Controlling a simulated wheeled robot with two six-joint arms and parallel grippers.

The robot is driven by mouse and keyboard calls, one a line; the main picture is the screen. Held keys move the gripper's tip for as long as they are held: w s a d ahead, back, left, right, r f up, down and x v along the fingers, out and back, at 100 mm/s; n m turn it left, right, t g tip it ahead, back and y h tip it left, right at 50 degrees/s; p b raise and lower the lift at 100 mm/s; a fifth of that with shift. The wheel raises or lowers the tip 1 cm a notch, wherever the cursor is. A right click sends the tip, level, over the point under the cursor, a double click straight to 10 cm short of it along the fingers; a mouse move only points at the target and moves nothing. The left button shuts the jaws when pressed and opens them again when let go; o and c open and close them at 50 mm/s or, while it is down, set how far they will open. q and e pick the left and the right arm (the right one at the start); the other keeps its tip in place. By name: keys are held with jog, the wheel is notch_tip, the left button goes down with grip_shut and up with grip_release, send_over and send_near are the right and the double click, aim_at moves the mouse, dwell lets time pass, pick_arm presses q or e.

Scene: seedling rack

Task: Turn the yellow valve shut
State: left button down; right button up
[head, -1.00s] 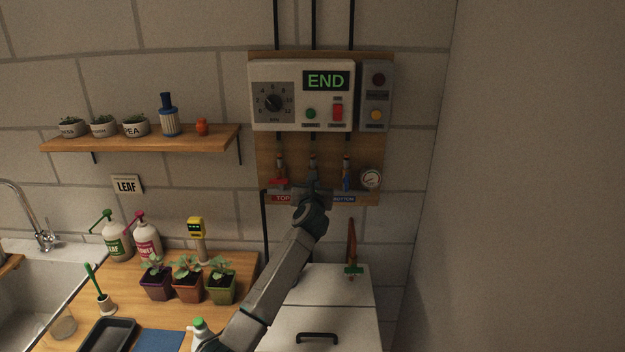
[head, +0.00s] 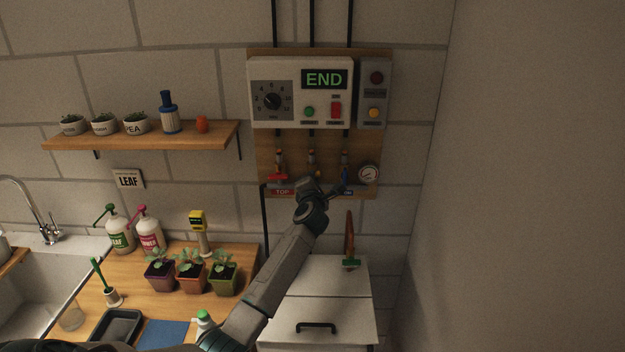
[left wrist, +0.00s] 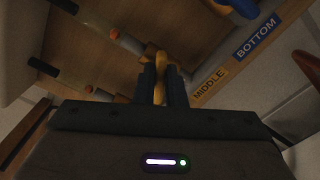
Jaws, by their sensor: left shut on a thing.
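The yellow valve handle (left wrist: 160,64) shows between my left gripper's two dark fingers (left wrist: 161,88) in the left wrist view. The fingers are shut on it. A yellow MIDDLE label (left wrist: 209,87) is beside it. In the head view my left gripper (head: 316,184) is at the middle pipe on the wooden board (head: 268,147) and hides most of the yellow handle. The wrist view sees the board tilted. My right gripper is in neither view.
A red valve handle (head: 278,177) is left of the gripper and a blue one (head: 345,175) close on its right. A round gauge (head: 368,174) is further right. A control box (head: 300,92) reading END hangs above. A white cabinet (head: 320,285) stands below.

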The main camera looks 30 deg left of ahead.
pick_arm(q)
jog(key=m, duration=0.5)
jog(key=shift+f+m, duration=0.2)
jog(key=shift+m, duration=0.2)
dwell(0.4)
jog(key=c, duration=1.5)
grip_release()
jog(key=b+v, duration=0.3)
jog(key=v, duration=0.8)
jog(key=shift+w+d, duration=0.1)
